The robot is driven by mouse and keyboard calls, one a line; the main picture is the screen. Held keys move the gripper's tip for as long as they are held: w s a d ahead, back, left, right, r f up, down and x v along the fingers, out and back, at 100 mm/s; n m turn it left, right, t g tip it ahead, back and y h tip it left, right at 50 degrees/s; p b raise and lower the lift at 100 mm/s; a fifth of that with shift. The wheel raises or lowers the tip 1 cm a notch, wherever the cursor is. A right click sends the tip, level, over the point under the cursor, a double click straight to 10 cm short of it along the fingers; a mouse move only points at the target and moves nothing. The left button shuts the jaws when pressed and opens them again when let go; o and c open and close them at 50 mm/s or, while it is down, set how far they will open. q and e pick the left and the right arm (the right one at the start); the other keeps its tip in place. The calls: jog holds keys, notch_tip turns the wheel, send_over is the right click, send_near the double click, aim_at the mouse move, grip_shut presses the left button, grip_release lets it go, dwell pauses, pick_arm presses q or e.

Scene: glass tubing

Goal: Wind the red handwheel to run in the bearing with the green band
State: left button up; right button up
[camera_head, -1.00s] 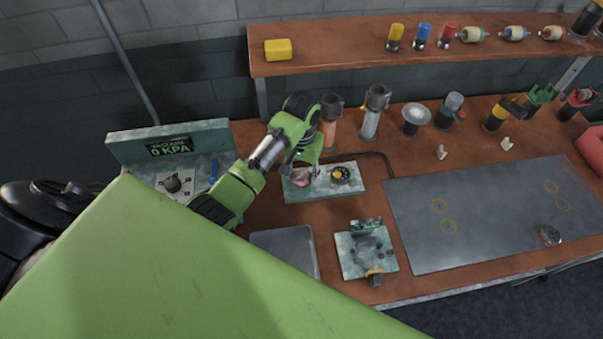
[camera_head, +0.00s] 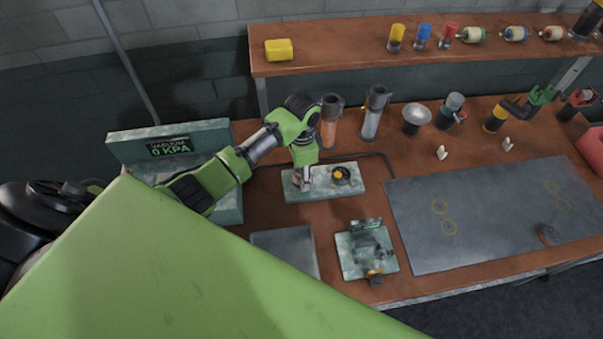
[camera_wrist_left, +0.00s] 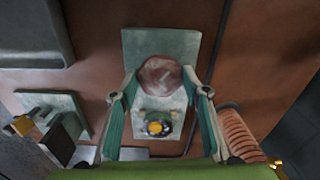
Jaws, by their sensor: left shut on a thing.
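The red handwheel (camera_wrist_left: 160,76) is a dull reddish-brown disc on a pale green plate (camera_head: 325,191). In the head view my left gripper (camera_head: 303,182) points down at the plate's left part and mostly covers the wheel. In the left wrist view my left gripper (camera_wrist_left: 160,84) has one finger on each side of the wheel and is shut on it. A black ring with a yellow centre (camera_head: 341,174) sits on the same plate, right of the wheel. A pale roller with a green end (camera_head: 473,34) lies on the shelf; I cannot tell if it is the bearing. My right gripper is not in view.
A grey tray (camera_head: 285,249) and a small green fixture (camera_head: 366,250) stand in front of the plate. Orange (camera_head: 329,122) and grey (camera_head: 374,114) cylinders stand close behind it. A dark mat (camera_head: 490,215) lies to the right, mostly clear.

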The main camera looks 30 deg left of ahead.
pick_arm(q)
jog(key=m, duration=1.3)
jog(key=shift+m, duration=0.4)
jog(key=m, duration=0.2)
jog(key=shift+d+f+m, duration=0.1)
jog(key=shift+m, duration=0.3)
jog(key=m+b, duration=0.1)
jog(key=m, duration=0.2)
jog(key=shift+m, duration=0.3)
jog(key=m+b, duration=0.1)
jog(key=m, duration=0.3)
jog(key=shift+s+f+m, duration=0.1)
jog(key=shift+m, duration=0.3)
jog(key=shift+m+b, duration=0.3)
jog(key=shift+m, duration=0.5)
jog(key=o, duration=1.1)
